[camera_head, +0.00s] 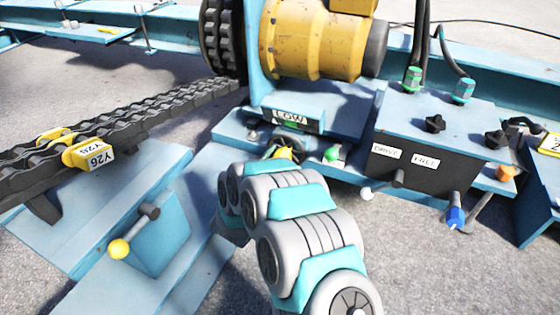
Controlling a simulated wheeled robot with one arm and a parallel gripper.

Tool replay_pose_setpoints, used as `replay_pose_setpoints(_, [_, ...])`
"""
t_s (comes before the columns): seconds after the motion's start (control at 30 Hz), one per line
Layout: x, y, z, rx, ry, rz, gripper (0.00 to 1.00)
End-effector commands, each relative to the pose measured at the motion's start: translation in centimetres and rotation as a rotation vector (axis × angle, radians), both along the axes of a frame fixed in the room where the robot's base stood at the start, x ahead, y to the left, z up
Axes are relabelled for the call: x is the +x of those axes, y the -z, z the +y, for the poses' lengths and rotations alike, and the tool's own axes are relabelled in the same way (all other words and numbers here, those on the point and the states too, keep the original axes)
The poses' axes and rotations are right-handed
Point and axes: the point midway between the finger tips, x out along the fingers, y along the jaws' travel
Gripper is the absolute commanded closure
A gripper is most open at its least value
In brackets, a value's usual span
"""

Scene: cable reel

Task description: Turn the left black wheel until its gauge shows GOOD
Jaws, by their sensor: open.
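A dark, rounded wheel-like part (287,142) with yellow at its middle shows just beyond my arm, most of it hidden by the arm. It appears to be the left black wheel, but I cannot be sure. My grey and teal arm reaches up from the bottom toward the wheel. My gripper is hidden behind the arm links, so I cannot tell whether it touches the wheel.
A green knob (331,154) is close by my arm. A yellow-knobbed lever (119,248) and a heavy chain (150,108) are at left. A yellow motor (310,40) rises behind.

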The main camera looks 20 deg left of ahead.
Motion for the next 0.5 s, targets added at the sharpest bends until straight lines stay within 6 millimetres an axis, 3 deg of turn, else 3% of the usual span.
replay_pose_setpoints(0.5, [-7.0,0.1,0.6,-0.001,-0.002,0.002,0.02])
